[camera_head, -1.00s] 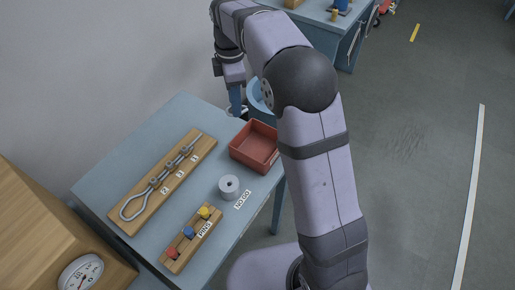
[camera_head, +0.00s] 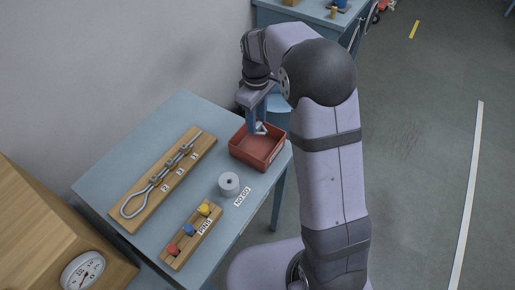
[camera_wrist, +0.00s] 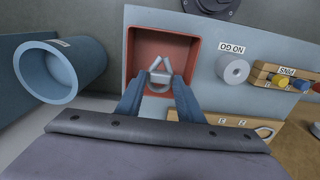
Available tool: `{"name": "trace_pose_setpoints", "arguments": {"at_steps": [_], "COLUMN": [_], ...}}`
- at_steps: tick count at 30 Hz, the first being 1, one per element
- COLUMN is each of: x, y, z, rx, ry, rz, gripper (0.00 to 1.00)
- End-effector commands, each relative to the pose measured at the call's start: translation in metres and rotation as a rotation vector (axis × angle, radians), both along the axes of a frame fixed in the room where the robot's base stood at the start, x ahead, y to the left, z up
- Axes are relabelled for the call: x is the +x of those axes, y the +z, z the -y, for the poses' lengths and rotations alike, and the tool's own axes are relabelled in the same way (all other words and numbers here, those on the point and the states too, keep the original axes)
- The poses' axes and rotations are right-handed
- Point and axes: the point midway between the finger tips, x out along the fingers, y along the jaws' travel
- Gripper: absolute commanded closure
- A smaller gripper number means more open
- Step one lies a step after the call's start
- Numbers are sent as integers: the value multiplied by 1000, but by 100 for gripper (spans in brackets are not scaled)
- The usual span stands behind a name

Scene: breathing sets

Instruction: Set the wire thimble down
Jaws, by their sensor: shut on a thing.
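The wire thimble (camera_wrist: 160,74) is a small pale metal loop with a pointed end, held between the blue fingertips of my gripper (camera_wrist: 160,92). In the head view my gripper (camera_head: 257,128) is over the red tray (camera_head: 259,158), with the thimble (camera_head: 261,129) showing at its fingertips. In the wrist view the thimble appears against the inside of the red tray (camera_wrist: 197,52). I cannot tell whether it touches the tray floor.
A wooden board (camera_head: 152,200) holds a wire rope with an eye and clips. A grey cylinder (camera_head: 229,184) stands by the "NO GO" label. A pin block (camera_head: 190,235) is nearby. A blue bin (camera_wrist: 60,70) is beside the table. A boxed dial (camera_head: 82,271) is front left.

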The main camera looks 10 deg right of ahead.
Motion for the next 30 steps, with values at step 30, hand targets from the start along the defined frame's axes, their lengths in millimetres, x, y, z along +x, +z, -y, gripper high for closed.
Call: {"name": "trace_pose_setpoints", "arguments": {"at_steps": [30], "x": [-1], "y": [-89], "z": [0], "rx": [0], "ry": [1], "rz": [-3], "gripper": [89]}}
